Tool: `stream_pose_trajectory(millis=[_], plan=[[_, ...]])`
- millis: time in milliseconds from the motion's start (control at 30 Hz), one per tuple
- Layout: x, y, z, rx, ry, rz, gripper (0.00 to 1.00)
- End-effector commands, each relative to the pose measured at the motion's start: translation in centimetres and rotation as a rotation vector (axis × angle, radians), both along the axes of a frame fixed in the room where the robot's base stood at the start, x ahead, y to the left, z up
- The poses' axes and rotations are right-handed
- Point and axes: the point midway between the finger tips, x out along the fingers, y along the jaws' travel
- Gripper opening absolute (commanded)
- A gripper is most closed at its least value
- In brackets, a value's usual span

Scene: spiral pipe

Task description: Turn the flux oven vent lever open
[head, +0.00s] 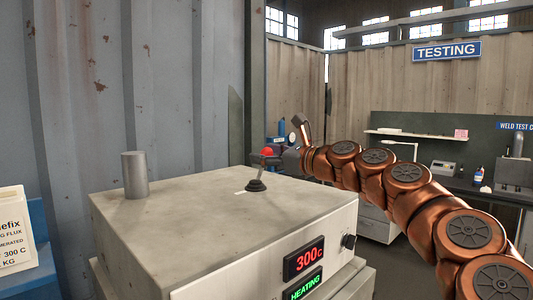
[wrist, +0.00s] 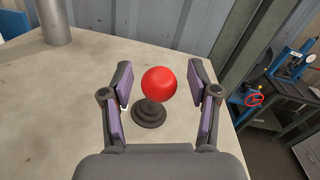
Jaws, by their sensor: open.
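The flux oven (head: 215,215) is a pale box with a flat top. Its vent lever has a red ball knob (head: 267,152) on a dark ribbed base (head: 256,186), near the far right part of the top. In the wrist view the red knob (wrist: 159,84) sits between my two open fingers, with the dark base (wrist: 149,112) below it. My gripper (wrist: 160,85) is open, a finger on each side of the knob, with gaps visible on both sides. In the head view my gripper (head: 272,158) is at the knob, partly hidden by the knob and arm.
A grey metal cylinder (head: 135,175) stands on the oven top at the left. The oven front shows a red "300c" display (head: 304,259) and a green "HEATING" display (head: 305,286). A corrugated wall (head: 190,80) rises behind. A workbench (head: 470,188) stands at the right.

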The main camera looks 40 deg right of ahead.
Motion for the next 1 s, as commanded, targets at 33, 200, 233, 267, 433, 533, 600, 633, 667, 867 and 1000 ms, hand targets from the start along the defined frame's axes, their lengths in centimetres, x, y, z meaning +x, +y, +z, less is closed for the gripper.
stream_pose_trajectory(millis=[33,200,233,267,433,533,600,633,667,867,1000], plan=[[0.03,0.02,0.0,0.0,0.0,0.0,0.6],[0.01,0.03,-0.02,0.0,0.0,0.001,0.6],[0.01,0.04,-0.01,0.0,0.0,0.001,0.57],[0.0,0.04,-0.02,0.0,0.0,0.001,0.54],[0.0,0.04,-0.01,0.0,0.0,0.001,0.36],[-0.01,0.04,-0.01,0.0,0.0,0.001,0.26],[0.0,0.05,-0.01,0.0,0.0,0.001,0.18],[0.0,0.05,-0.01,0.0,0.0,0.001,0.15],[0.0,0.06,-0.02,0.0,0.0,0.002,0.12],[0.0,0.06,-0.02,0.0,0.0,0.002,0.0],[0.0,0.06,-0.02,0.0,0.0,0.002,0.0]])
